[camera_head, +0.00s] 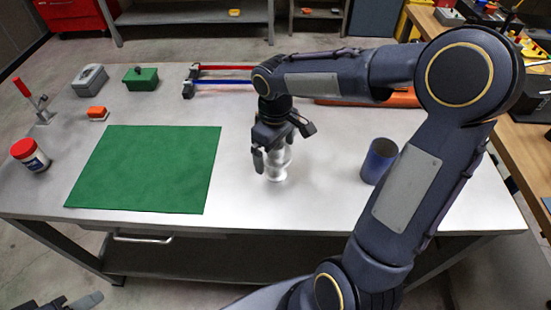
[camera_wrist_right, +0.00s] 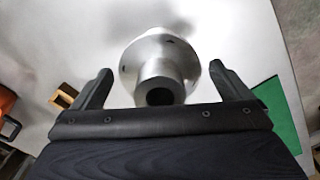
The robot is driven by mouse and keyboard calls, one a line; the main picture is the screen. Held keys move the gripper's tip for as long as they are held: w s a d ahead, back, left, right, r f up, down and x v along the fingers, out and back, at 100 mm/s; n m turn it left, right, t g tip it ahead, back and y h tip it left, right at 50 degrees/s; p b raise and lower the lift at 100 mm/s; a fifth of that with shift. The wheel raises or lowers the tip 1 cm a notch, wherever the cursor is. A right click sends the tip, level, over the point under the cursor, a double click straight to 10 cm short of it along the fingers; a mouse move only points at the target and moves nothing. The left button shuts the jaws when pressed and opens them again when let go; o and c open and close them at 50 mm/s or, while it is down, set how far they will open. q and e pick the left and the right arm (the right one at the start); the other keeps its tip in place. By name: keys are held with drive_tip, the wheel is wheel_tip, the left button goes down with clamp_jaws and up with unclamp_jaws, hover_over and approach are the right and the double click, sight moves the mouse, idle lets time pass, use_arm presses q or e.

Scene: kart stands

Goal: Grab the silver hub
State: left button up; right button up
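The silver hub (camera_head: 277,170) stands upright on the grey metal table, right of the green mat. My right gripper (camera_head: 281,152) is above it, pointing down, with its fingers around the hub's upper part. In the right wrist view, the hub (camera_wrist_right: 160,68) shows its round flange and hollow end between the two fingers. My right gripper (camera_wrist_right: 160,92) is open there, with a gap between each finger and the hub. Part of the hub is hidden by the gripper in the head view. A piece of my left gripper (camera_head: 85,300) shows at the bottom left edge, too little to judge.
The green mat (camera_head: 145,170) lies left of the hub. A blue cylinder (camera_head: 379,162) stands to the right, near my right forearm. A red-lidded jar (camera_head: 29,155), an orange block (camera_head: 97,113), a green box (camera_head: 141,78) and clamps (camera_head: 215,70) stand further off.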

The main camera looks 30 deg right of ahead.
drive_tip(key=c, duration=1.1)
drive_tip(key=shift+r, duration=0.1)
drive_tip(key=shift+c, duration=0.2)
